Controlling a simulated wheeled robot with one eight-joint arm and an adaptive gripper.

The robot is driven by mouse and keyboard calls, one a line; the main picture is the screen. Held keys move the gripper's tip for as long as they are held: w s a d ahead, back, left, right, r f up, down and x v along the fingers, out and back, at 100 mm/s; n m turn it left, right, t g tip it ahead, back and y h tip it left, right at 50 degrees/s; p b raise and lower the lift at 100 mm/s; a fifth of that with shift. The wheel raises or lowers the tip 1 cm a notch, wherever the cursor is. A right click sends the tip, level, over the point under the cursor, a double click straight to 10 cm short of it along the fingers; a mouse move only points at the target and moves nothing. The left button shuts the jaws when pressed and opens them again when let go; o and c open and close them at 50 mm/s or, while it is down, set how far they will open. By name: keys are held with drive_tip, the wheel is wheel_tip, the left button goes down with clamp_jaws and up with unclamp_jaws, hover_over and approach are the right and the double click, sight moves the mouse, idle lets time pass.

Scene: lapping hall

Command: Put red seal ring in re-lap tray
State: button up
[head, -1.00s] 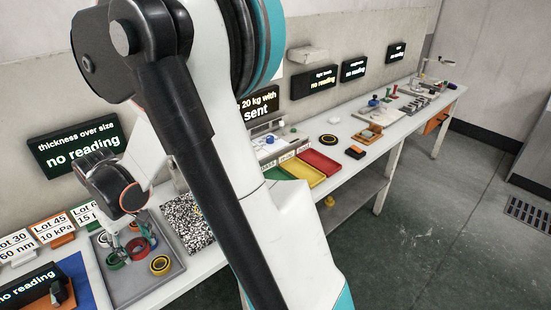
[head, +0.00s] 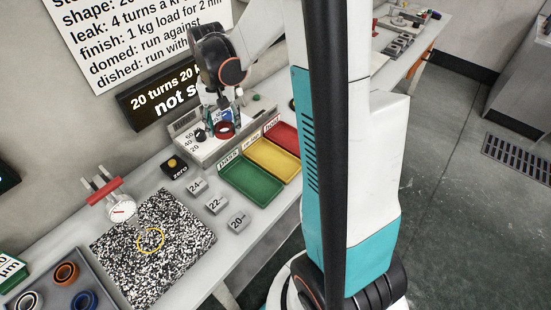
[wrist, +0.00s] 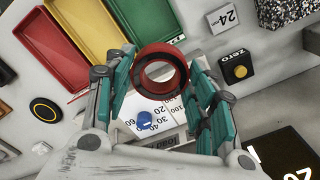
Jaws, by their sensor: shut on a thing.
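The red seal ring (head: 224,132) is held between the fingers of my gripper (head: 222,118), above the panel with the number scale. In the wrist view the ring (wrist: 158,50) sits between the teal finger pads of my gripper (wrist: 162,76), its hole facing the camera. The yellow tray (head: 270,160), whose label seems to read re-lap, stands to the right of the gripper in the head view. It is empty and also shows in the wrist view (wrist: 78,25), beyond the ring and to the left.
A green tray (head: 250,180) and a red tray (head: 286,137) flank the yellow one. Several numbered blocks (head: 217,205), a zero button (head: 174,167) and a speckled plate (head: 130,265) with a yellow circle (head: 151,240) lie nearby. A dial gauge (head: 122,210) stands behind the plate.

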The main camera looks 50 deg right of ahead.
sight(274, 160)
drive_tip(key=s+d+r+m, duration=0.2)
drive_tip(key=s+d+m, duration=0.55)
drive_tip(key=d, duration=0.55)
drive_tip(key=f+b, duration=0.2)
drive_tip(key=f, duration=0.4)
drive_tip(key=f+b, duration=0.3)
drive_tip(key=f, duration=0.4)
drive_tip(key=f+b, duration=0.2)
drive_tip(key=f, duration=0.4)
drive_tip(key=shift+a+f+b, duration=0.25)
drive_tip(key=shift+b, duration=0.15)
drive_tip(key=shift+f, duration=0.15)
drive_tip(key=o, duration=1.1)
drive_tip(key=shift+c, duration=0.2)
wheel_tip(274, 160, up, 12)
drive_tip(key=p, duration=0.4)
drive_tip(key=shift+r+p, duration=0.2)
drive_tip(key=shift+p, duration=0.1)
